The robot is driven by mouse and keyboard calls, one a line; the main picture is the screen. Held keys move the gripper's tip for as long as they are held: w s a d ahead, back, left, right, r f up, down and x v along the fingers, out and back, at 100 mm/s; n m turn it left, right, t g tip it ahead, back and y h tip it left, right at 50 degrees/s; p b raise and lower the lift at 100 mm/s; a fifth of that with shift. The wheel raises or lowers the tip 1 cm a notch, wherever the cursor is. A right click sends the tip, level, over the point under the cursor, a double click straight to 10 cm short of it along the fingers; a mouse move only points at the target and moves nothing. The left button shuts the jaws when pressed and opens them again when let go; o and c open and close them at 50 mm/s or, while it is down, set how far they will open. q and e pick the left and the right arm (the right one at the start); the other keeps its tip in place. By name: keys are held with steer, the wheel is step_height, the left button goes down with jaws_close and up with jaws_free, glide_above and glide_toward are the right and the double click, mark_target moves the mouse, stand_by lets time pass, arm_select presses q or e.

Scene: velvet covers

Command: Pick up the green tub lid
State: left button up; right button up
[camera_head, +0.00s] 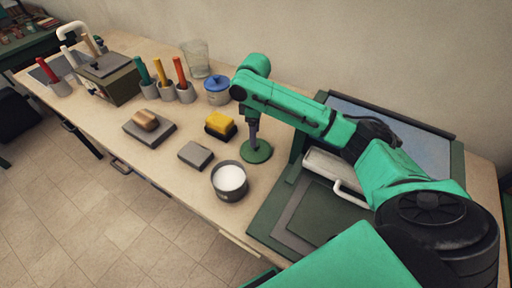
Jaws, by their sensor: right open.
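The green tub lid (257,152) is a flat dark green disc lying on the bench, behind and to the right of the round tub. The tub (230,181) is grey with white contents and stands uncovered. My right gripper (253,141) points down right over the lid, at or close to its top. The fingers are small and dark here, and I cannot tell whether they touch the lid. My right arm reaches in from the lower right. My left gripper is not in view.
A grey block (195,155) and a yellow sponge on a dark holder (220,125) sit left of the lid. A blue-lidded jar (216,89) and a clear glass (196,59) stand behind. A dark green board (311,214) lies at right. Bare bench lies around the lid.

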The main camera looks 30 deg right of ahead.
steer(key=f, duration=0.2)
steer(key=f+p, duration=0.1)
steer(key=f, duration=0.2)
steer(key=shift+w+d+f, duration=0.1)
steer(key=shift+d+f, duration=0.15)
steer(key=shift+f, duration=0.15)
steer(key=shift+c, duration=1.2)
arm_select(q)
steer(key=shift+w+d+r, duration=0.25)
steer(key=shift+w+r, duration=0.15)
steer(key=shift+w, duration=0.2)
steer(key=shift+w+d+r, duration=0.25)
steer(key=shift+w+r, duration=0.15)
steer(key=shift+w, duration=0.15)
arm_select(e)
jaws_close()
